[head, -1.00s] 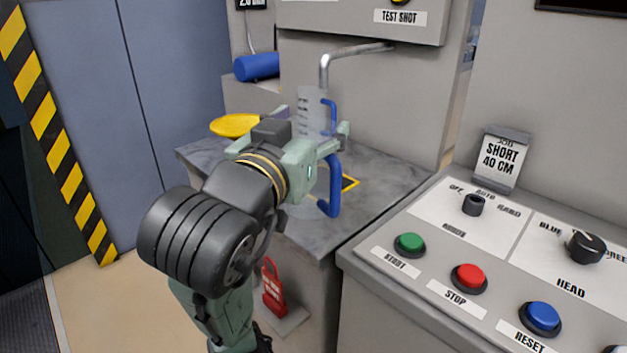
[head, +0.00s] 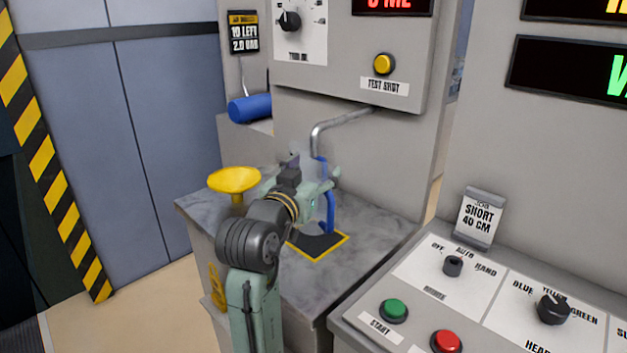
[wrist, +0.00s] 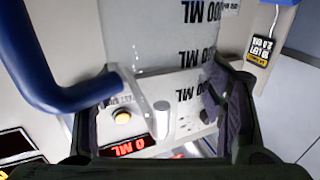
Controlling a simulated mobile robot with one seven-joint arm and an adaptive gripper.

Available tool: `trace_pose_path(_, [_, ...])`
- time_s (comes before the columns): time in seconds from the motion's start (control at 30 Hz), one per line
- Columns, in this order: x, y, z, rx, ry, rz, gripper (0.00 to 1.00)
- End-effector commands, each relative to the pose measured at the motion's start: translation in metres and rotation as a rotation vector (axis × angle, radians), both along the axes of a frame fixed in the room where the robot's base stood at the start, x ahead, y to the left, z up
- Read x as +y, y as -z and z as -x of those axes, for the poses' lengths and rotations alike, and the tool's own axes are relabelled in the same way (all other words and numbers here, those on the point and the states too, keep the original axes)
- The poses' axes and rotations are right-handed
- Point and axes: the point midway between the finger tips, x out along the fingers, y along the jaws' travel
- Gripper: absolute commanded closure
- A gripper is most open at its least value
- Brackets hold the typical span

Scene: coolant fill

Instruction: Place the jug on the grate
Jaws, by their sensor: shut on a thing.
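The clear jug (head: 307,160) with a blue handle (head: 330,212) is held upright in my gripper (head: 318,188), close to the bent metal spout (head: 335,124). In the wrist view the jug's clear wall (wrist: 165,45) with ML marks lies between my fingers, and its blue handle (wrist: 60,95) is at the left. The dark grate (head: 318,243) with a yellow border lies on the grey counter, below the jug in the picture. My wrist and gripper hide part of the jug, and I cannot tell its height above the grate.
A control panel with a green button (head: 394,310) and a red button (head: 446,341) is at the right. The counter right of the grate is clear.

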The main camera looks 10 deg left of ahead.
Motion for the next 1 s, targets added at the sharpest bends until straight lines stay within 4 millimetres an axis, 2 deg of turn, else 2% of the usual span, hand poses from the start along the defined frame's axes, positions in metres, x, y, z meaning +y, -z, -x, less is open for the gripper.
trace_pose_path(0.1, [0.0,0.003,-0.006,0.0,0.001,0.001,0.8])
trace_pose_path(0.4, [0.0,0.035,-0.005,0.001,0.0,0.002,0.8])
trace_pose_path(0.8, [0.0,0.04,-0.005,-0.001,0.0,0.0,0.8])
trace_pose_path(0.83, [0.0,0.039,-0.005,-0.001,0.0,0.0,0.35])
trace_pose_path(1.0, [0.0,0.039,-0.005,0.0,0.0,0.0,0.23])
